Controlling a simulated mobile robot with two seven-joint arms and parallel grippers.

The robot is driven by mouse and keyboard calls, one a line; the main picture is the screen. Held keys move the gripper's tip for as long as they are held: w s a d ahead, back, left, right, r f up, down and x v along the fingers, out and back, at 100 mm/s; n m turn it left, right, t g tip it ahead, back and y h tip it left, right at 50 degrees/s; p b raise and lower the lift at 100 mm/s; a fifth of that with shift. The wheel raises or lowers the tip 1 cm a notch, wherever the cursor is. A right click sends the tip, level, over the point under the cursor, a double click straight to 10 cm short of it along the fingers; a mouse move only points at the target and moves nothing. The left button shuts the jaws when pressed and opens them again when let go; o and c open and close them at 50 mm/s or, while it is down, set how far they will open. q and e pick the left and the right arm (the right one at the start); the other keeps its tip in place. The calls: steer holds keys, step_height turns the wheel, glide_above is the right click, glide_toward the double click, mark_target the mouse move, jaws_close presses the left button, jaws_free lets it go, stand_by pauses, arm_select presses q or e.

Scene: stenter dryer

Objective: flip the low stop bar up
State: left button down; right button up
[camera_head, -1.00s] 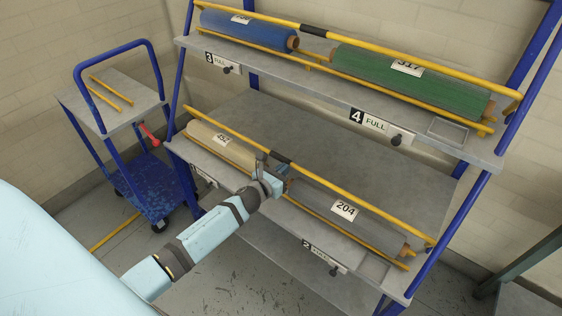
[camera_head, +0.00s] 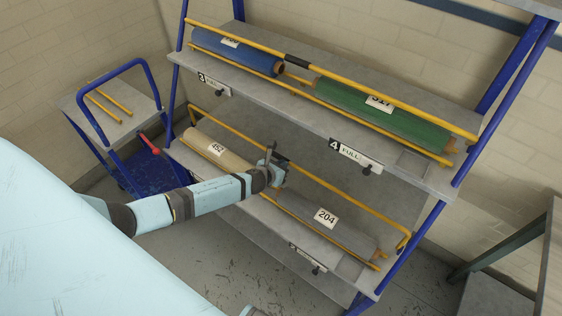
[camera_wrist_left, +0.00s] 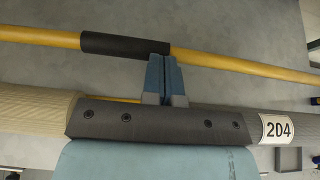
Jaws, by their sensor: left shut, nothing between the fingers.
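The low stop bar (camera_head: 345,198) is a yellow bar with bent ends and a black grip sleeve, running above and behind the rolls on the lower shelf. My left gripper (camera_head: 273,152) is at the bar's middle, by the sleeve. In the left wrist view its blue-grey fingers (camera_wrist_left: 161,62) are shut and empty, with the tips at the right end of the black sleeve (camera_wrist_left: 125,45). I cannot tell whether they touch it. The beige roll 452 (camera_head: 228,156) and the grey roll 204 (camera_head: 345,235) lie in front of the bar.
The upper shelf (camera_head: 265,97) holds a blue roll (camera_head: 238,56) and a green roll (camera_head: 400,122) behind another yellow bar (camera_head: 385,98). A blue trolley (camera_head: 88,112) with two yellow rods stands at the left. A grey table (camera_head: 540,270) is at the right.

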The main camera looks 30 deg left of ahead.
arm_select(q)
steer(key=w+b, duration=0.1)
steer(key=w, duration=0.7)
steer(key=shift+w+d+f+b, duration=0.2)
steer(key=shift+w+d+b, duration=0.05)
steer(key=shift+d+b, duration=0.05)
arm_select(e)
steer(key=shift+w+f, duration=0.15)
steer(key=shift+f, duration=0.35)
arm_select(q)
steer(key=shift+r, duration=0.1)
arm_select(e)
steer(key=shift+r, duration=0.15)
arm_select(q)
steer(key=p+v, duration=0.3)
steer(key=v, duration=1)
steer(key=shift+s, duration=0.45)
arm_select(e)
step_height(320, 180, up, 3)
steer(key=shift+w+f, duration=0.1)
arm_select(q)
steer(key=shift+a, duration=0.1)
